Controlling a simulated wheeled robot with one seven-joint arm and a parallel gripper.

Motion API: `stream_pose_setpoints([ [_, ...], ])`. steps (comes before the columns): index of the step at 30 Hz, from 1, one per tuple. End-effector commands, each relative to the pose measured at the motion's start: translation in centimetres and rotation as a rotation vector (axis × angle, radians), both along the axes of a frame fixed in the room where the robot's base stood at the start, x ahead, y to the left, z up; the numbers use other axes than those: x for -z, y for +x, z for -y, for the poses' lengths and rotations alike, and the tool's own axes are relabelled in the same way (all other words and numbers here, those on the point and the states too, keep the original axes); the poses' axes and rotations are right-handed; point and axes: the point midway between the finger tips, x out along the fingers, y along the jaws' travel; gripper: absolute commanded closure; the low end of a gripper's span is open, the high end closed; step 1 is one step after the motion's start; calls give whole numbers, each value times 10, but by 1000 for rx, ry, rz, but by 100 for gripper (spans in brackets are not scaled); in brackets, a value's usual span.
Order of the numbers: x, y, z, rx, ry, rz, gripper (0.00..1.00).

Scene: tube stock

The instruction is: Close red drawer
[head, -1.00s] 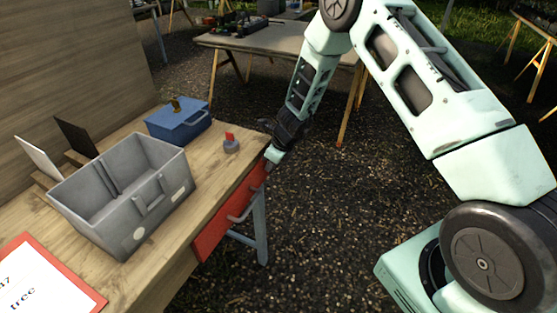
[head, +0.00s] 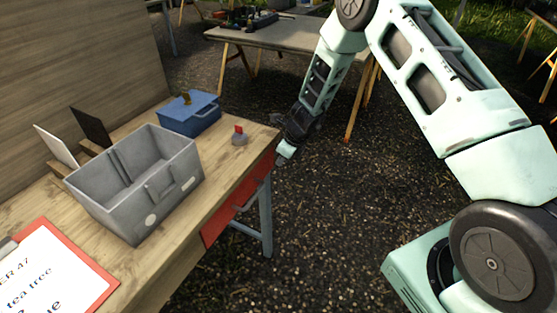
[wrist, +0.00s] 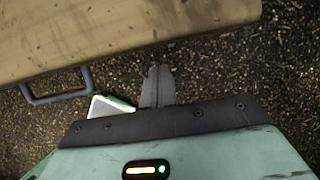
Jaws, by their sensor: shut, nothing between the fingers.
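The red drawer (head: 218,226) is under the front edge of the wooden workbench (head: 222,180). Its red front lies close under the top's edge in the head view, and I see no open drawer interior. Its grey handle (head: 246,204) sticks out from the front; in the wrist view the handle (wrist: 58,92) shows past the top's edge, while the red front is hidden below it. My gripper (head: 282,158) is beside the bench's far right corner, apart from the handle. In the wrist view its fingers (wrist: 157,85) are together and empty, just off the bench edge.
On the bench stand a grey open bin (head: 120,205), a blue toolbox (head: 190,115), a small grey knob-like item with a red tab (head: 240,138) and a red-edged clipboard (head: 62,275). Gravel ground (head: 330,230) is free to the right. Another table (head: 270,40) stands behind.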

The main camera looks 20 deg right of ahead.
Motion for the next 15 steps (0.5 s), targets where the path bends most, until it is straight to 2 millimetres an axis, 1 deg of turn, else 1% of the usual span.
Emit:
stream_pose_setpoints([
  [1, 0, -1, 8, 3, -1, -2, 100],
  [2, -4, -2, 9, 1, -2, 0, 100],
  [3, -14, -4, 10, -3, -3, 3, 100],
  [9, -52, -18, 21, 1, -5, 0, 100],
  [12, -69, -23, 25, -1, -5, -1, 100],
  [15, -81, -28, 28, 0, -4, -2, 100],
])
